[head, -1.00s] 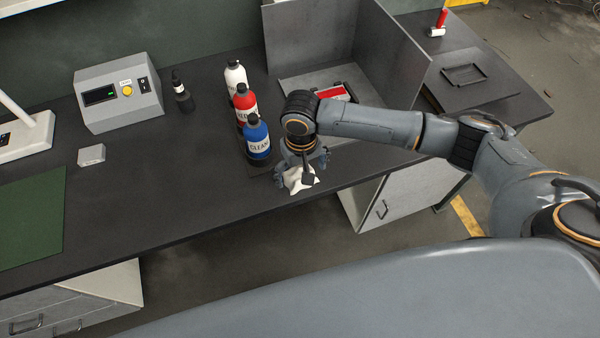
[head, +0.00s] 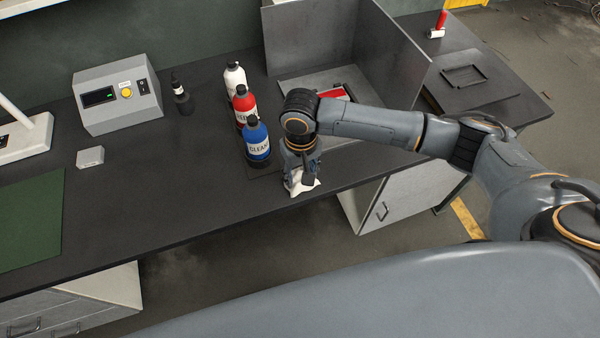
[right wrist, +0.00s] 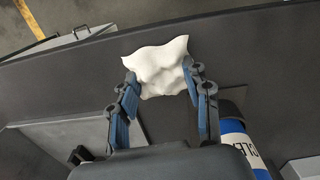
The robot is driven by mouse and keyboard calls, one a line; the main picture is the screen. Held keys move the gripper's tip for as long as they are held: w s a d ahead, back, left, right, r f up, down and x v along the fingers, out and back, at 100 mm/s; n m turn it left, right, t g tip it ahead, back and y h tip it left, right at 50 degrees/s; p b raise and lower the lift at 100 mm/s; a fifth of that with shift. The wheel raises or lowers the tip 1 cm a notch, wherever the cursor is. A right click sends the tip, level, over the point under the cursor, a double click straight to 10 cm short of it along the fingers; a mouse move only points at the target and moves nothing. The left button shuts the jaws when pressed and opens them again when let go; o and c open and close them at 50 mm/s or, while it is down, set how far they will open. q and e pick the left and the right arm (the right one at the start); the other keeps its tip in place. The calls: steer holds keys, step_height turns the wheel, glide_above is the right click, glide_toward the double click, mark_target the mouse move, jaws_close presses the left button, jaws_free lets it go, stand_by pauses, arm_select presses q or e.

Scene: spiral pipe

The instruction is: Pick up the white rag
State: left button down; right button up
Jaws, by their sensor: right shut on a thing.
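The white rag (head: 304,186) lies crumpled near the front edge of the dark bench. My right gripper (head: 300,178) points down over it and is shut on it. In the right wrist view the rag (right wrist: 157,62) is bunched between the two blue-padded fingers of the right gripper (right wrist: 160,88), with part of it spreading out beyond the tips. I cannot tell whether the rag is lifted off the bench. My left gripper is not in view.
Blue (head: 257,142), red (head: 243,106) and white (head: 235,76) bottles stand close behind and left of the gripper. A grey partition (head: 392,62) stands behind my right arm. A grey control box (head: 118,93) is at the left.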

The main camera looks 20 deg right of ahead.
steer(key=s+r+b, duration=0.1)
steer(key=s+r, duration=1.1)
steer(key=s, duration=0.1)
steer(key=shift+s+a+r, duration=0.15)
steer(key=shift+s, duration=0.25)
